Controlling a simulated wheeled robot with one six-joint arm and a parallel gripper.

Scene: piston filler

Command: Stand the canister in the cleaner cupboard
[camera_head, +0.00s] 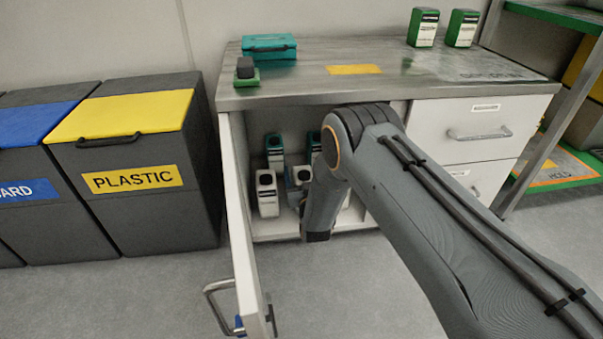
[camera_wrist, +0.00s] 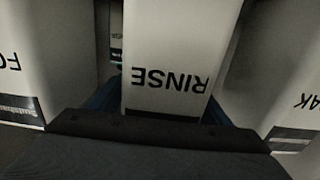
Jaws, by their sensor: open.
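The cleaner cupboard (camera_head: 272,228) under the worktop stands open in the head view. A white canister marked RINSE (camera_wrist: 178,45) stands in the middle of the wrist view, its lettering upside down there. My gripper (camera_wrist: 160,103) is open, with its blue fingers on either side of this canister's lower part in the picture. Whether they touch it cannot be seen. In the head view my arm reaches into the cupboard and hides the gripper and part of the inside.
Other canisters flank it closely at the left (camera_wrist: 40,60) and right (camera_wrist: 280,70). A white canister (camera_head: 267,195) and a teal one (camera_head: 274,152) show inside the cupboard. The open door (camera_head: 242,230) juts out on the left. The plastic bin (camera_head: 140,200) stands beyond it.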

